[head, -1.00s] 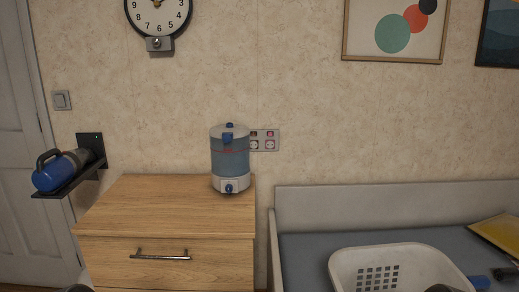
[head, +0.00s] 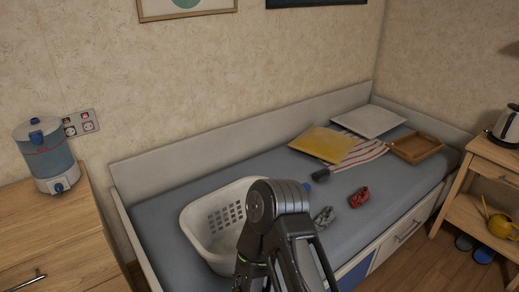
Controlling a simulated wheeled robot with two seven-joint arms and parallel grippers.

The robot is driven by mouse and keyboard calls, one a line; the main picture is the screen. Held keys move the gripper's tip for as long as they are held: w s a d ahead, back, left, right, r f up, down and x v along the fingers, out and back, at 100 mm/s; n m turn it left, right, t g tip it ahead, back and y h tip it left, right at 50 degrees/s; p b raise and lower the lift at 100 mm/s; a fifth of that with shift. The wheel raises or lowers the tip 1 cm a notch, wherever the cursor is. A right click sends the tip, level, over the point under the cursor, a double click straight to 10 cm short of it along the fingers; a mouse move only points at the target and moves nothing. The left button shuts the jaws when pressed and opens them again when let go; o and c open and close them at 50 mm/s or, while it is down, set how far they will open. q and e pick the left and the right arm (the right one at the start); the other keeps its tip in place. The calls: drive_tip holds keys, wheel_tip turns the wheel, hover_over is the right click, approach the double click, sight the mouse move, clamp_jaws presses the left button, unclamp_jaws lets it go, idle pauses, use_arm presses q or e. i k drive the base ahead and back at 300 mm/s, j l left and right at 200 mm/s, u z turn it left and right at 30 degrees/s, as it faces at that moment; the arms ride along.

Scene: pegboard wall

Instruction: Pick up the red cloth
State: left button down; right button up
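A crumpled red cloth (head: 359,197) lies on the grey-blue mattress of the daybed (head: 285,170), near its front edge, right of the white laundry basket (head: 212,262). A crumpled grey cloth (head: 323,217) lies to its left, closer to my arm. My dark arm rises from the bottom middle in front of the basket, left of the red cloth and apart from it. No gripper fingertips are clearly visible, so neither gripper's opening shows.
A yellow cushion (head: 323,144), a striped cloth (head: 362,152), a white cushion (head: 368,121) and a wooden tray (head: 416,147) lie farther back on the bed. A dresser with a water dispenser (head: 47,157) stands left. A side table with a kettle (head: 505,124) stands right.

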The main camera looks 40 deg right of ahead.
sight(361, 197)
drive_tip(key=z, duration=2)
drive_tip(key=i+l+z, duration=0.1)
drive_tip(key=i+l, duration=0.3)
drive_tip(key=i+l+z, duration=0.1)
drive_tip(key=i+l, duration=0.25)
drive_tip(key=i, duration=0.2)
drive_tip(key=i+l+z, duration=0.1)
drive_tip(key=i+l, duration=0.2)
drive_tip(key=i, duration=0.2)
drive_tip(key=i+l+z, duration=0.15)
drive_tip(key=i, duration=0.35)
drive_tip(key=i+j, duration=0.35)
